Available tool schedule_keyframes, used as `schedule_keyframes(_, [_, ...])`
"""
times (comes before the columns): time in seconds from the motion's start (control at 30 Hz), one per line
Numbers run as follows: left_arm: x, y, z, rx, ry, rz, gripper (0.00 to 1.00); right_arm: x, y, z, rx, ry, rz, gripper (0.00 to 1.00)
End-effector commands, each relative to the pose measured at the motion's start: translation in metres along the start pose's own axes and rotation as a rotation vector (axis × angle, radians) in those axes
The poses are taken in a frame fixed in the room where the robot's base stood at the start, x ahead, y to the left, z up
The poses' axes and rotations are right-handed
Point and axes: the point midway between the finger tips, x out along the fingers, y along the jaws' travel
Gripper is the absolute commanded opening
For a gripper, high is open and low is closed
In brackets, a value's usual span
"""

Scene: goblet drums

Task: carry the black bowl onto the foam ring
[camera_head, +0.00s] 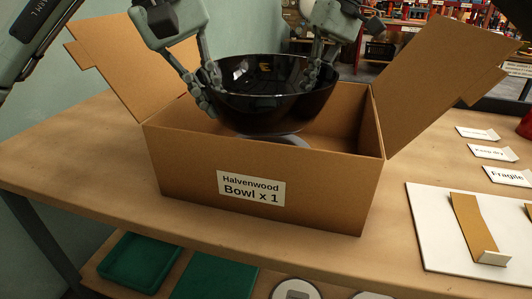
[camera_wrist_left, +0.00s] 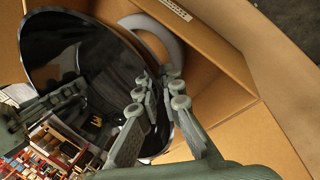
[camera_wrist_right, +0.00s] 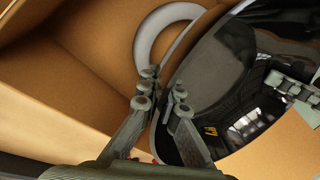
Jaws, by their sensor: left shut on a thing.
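The glossy black bowl (camera_head: 270,110) hangs between my two grippers, roughly level, over the open cardboard box (camera_head: 205,160). The grey foam ring (camera_head: 285,139) lies inside the box, mostly hidden by the bowl in the head view. The ring shows as a grey arc beyond the bowl in the left wrist view (camera_wrist_left: 166,36) and the right wrist view (camera_wrist_right: 150,35). My left gripper (camera_head: 207,90) is shut on the bowl's left rim. My right gripper (camera_head: 312,75) has its fingers closed on either side of the right rim. Contact between bowl and ring cannot be seen.
The box flaps stand open at left (camera_head: 125,55) and right (camera_head: 435,80). The box stands on a wooden table (camera_head: 80,160). At right lie a white board (camera_head: 430,220) with a cardboard strip (camera_head: 470,225) and several label cards (camera_head: 490,152). Green trays (camera_head: 140,262) sit below.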

Motion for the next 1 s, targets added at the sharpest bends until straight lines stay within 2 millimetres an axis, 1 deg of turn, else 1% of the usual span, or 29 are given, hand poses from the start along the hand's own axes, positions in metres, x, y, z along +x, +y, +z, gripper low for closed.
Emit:
schedule_keyframes(0.03, [0.000, 0.003, 0.001, 0.004, -0.001, 0.010, 0.00, 0.002, -0.006, -0.001, -0.009, -0.003, -0.011, 0.00])
schedule_keyframes(0.37, [0.001, 0.003, 0.001, 0.004, -0.002, 0.010, 0.00, 0.002, -0.006, -0.001, -0.009, -0.003, -0.012, 0.00])
schedule_keyframes(0.53, [0.004, 0.002, 0.001, 0.004, -0.002, 0.010, 0.00, 0.006, -0.004, -0.001, -0.009, -0.003, -0.012, 0.00])
schedule_keyframes(0.77, [0.018, -0.003, 0.001, 0.004, -0.002, 0.010, 0.00, 0.019, 0.000, -0.001, -0.009, -0.003, -0.012, 0.00])
schedule_keyframes(1.0, [0.036, -0.010, 0.001, 0.004, -0.002, 0.010, 0.00, 0.037, 0.007, -0.001, -0.009, -0.003, -0.012, 0.00])
